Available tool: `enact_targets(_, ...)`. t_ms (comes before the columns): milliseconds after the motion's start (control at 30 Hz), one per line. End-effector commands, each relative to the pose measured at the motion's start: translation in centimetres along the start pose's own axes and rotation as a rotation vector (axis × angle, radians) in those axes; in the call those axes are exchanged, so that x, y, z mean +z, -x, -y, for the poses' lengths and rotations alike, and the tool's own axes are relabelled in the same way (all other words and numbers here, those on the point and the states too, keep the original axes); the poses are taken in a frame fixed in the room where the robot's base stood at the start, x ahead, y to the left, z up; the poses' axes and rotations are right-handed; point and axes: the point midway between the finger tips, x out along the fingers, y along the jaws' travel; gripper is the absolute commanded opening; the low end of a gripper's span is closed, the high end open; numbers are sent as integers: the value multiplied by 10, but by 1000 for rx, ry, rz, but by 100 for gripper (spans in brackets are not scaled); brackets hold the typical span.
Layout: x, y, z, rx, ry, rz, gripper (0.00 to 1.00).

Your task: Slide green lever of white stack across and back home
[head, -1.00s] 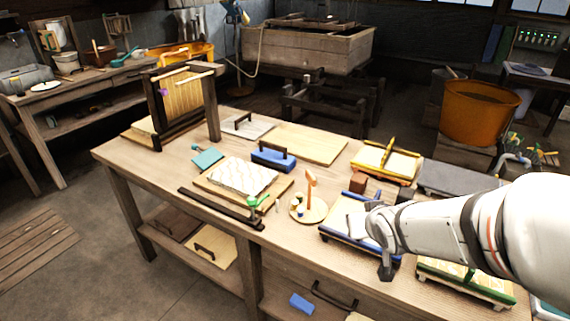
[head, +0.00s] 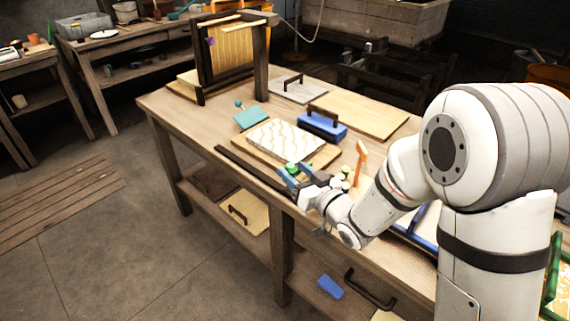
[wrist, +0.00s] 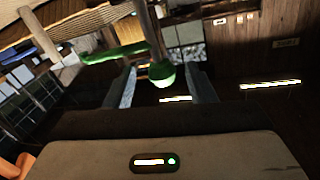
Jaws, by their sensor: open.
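The white stack (head: 285,142) lies on a wooden board (head: 325,157) on the workbench. The green lever (head: 291,167) stands at the stack's near right corner, by a dark rail (head: 250,169) along the bench's front. My gripper (head: 296,172) is open at the lever, its fingers partly covering it in the head view. In the wrist view, the lever's green knob (wrist: 162,74) shows between the two open fingers (wrist: 162,88), with gaps on both sides. A green bar (wrist: 115,53) shows left of the knob.
An orange upright piece (head: 360,163) stands close to the right of my gripper. A blue block with a dark handle (head: 322,124) sits behind the stack. A teal piece (head: 252,118) lies at its left. The hanging frame (head: 232,55) stands at the far left.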

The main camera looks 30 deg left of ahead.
Motion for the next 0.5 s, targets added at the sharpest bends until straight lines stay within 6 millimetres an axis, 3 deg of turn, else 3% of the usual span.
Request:
enact_targets(200,1,-31,3,-4,1,1,50)
enact_targets(500,1,-41,3,-3,1,2,50)
